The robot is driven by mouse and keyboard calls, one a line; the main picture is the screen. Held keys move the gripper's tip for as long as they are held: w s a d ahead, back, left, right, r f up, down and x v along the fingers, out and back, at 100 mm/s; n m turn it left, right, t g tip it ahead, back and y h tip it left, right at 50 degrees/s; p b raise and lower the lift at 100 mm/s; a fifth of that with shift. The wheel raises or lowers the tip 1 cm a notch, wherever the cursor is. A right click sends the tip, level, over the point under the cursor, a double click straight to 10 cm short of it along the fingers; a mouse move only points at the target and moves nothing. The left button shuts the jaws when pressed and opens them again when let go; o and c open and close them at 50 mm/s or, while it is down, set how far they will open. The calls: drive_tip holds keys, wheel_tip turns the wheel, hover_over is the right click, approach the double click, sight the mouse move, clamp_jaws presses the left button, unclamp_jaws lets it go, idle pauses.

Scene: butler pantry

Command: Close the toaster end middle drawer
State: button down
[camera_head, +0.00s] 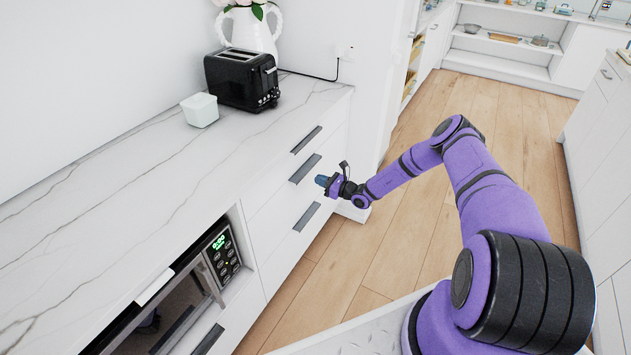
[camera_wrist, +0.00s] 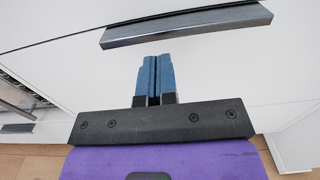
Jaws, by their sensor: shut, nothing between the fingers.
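The toaster (camera_head: 242,78) is black and stands at the far end of the marble counter. Below that end is a stack of white drawers with dark bar handles. The middle drawer's handle (camera_head: 304,169) sits between an upper and a lower handle. I cannot clearly tell whether the middle drawer stands out from its neighbours. My gripper (camera_head: 322,181) is shut and empty, just right of the middle handle. In the wrist view its blue fingertips (camera_wrist: 155,62) are together, pointing at a white drawer front below a dark handle (camera_wrist: 187,25). Contact with the front is unclear.
A microwave (camera_head: 175,310) is built in under the near counter. A lower handle (camera_head: 307,216) projects below my gripper. A white canister (camera_head: 200,110) and a white vase (camera_head: 249,28) stand on the counter. The wooden floor (camera_head: 400,230) beside the drawers is clear.

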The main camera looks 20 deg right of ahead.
drive_tip(key=v, duration=1.1)
drive_tip(key=a+r+n+g+y, duration=0.1)
drive_tip(key=a+r+n+g, duration=0.2)
drive_tip(key=r, duration=0.4)
drive_tip(key=a+r+n+g+y, duration=0.1)
drive_tip(key=r+n+g, duration=0.2)
drive_tip(key=r+n, duration=0.3)
drive_tip(key=a+r+n+g+y, duration=0.1)
drive_tip(key=a+r+n+g, duration=0.2)
drive_tip(key=r, duration=0.5)
drive_tip(key=s+a+r+n+g+h, duration=0.2)
drive_tip(key=s+a+r+n, duration=0.15)
drive_tip(key=r, duration=0.55)
drive_tip(key=s+a+r+n+g+h, duration=0.25)
drive_tip(key=s+r+n, duration=0.2)
drive_tip(key=r, duration=0.45)
drive_tip(key=s+a+r+n+h, duration=0.2)
drive_tip(key=s+r+n+h, duration=0.35)
drive_tip(key=s+r, duration=1.05)
drive_tip(key=s+d+r+n+t+h, duration=0.1)
drive_tip(key=s+r+t+h, duration=0.1)
drive_tip(key=s, duration=0.7)
drive_tip(key=s+d+r+n+t+h, duration=0.2)
drive_tip(key=s+r, duration=0.1)
drive_tip(key=s, duration=0.6)
drive_tip(key=shift+s, duration=0.3)
drive_tip(key=shift+t, duration=0.25)
